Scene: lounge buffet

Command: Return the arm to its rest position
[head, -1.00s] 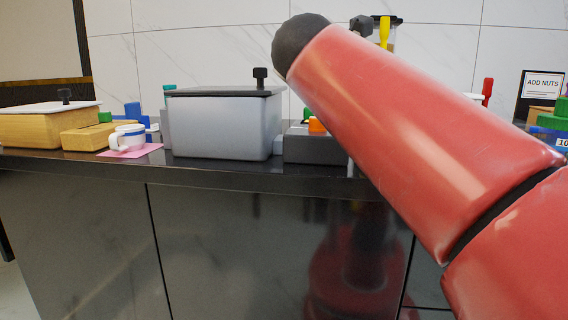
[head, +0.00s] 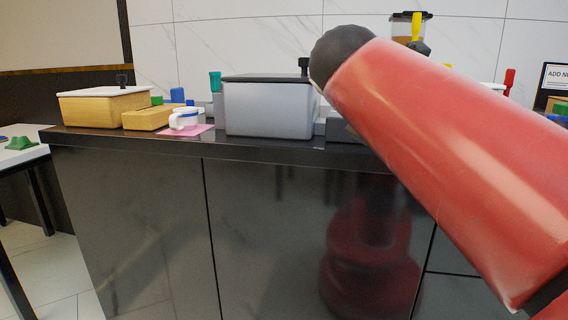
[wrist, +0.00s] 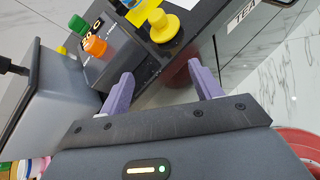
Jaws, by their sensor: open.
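My red arm crosses the right half of the head view, raised in front of the buffet counter. My gripper (wrist: 158,92) shows in the wrist view with its two purple fingers spread apart and nothing between them. It hangs over the counter's edge region, near a yellow round knob-like piece (wrist: 164,26). In the head view the gripper itself cannot be made out behind the arm.
A grey lidded bin (head: 268,108) stands on the dark counter (head: 120,138). Left of it are a white and blue cup (head: 184,120) on a pink mat (head: 205,130) and a wooden box (head: 100,108). A white table (head: 22,155) stands far left. Orange (wrist: 95,45) and green (wrist: 77,23) pieces are near the gripper.

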